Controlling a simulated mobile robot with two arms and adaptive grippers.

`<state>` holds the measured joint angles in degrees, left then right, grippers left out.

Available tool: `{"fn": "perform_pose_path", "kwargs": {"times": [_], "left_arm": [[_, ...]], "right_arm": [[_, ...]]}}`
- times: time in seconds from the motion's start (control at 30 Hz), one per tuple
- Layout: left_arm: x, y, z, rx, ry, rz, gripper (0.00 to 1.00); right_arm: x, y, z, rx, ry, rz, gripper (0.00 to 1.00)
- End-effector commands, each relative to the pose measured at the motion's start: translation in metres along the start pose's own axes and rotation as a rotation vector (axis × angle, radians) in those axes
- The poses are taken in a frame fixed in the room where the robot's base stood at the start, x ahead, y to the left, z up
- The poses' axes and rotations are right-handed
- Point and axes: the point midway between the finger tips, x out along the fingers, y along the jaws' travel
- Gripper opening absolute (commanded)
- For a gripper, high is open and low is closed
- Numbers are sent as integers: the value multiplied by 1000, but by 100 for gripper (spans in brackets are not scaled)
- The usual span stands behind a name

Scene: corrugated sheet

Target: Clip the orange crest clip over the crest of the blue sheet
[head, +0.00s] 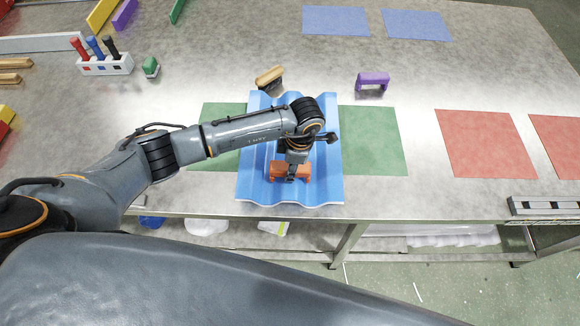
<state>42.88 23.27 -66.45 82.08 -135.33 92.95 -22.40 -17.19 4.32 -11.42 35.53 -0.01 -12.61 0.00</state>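The blue corrugated sheet (255,150) lies at the table's front edge, its crests running from back to front. The orange crest clip (305,170) is at the front part of the sheet, over its middle. My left gripper (290,172) comes down on the clip from above, with a dark finger in front of the clip's middle. It looks shut on the clip. The rear finger is hidden. I cannot tell whether the clip is seated on a crest or held just above it. My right gripper is out of view.
A green mat (375,140) shows beneath the sheet. A purple clip (373,81) and a wooden-handled brush (270,76) stand behind it. Red mats (485,143) lie to the right. A white holder (105,65) with coloured tools and a green piece (151,67) stand at left.

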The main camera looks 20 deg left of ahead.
Motion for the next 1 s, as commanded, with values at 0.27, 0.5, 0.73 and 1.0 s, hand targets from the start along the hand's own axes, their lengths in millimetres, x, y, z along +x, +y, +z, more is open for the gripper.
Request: {"fn": "perform_pose_path", "kwargs": {"times": [0.27,0.5,0.73,1.0], "left_arm": [[10,-2,0,0,4,-4,2],[13,-4,0,1,5,-7,2],[17,-4,0,0,5,-7,2],[17,-4,0,0,5,-8,63]], "right_arm": [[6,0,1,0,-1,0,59],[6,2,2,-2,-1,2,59],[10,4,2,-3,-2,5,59],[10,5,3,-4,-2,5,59]]}}
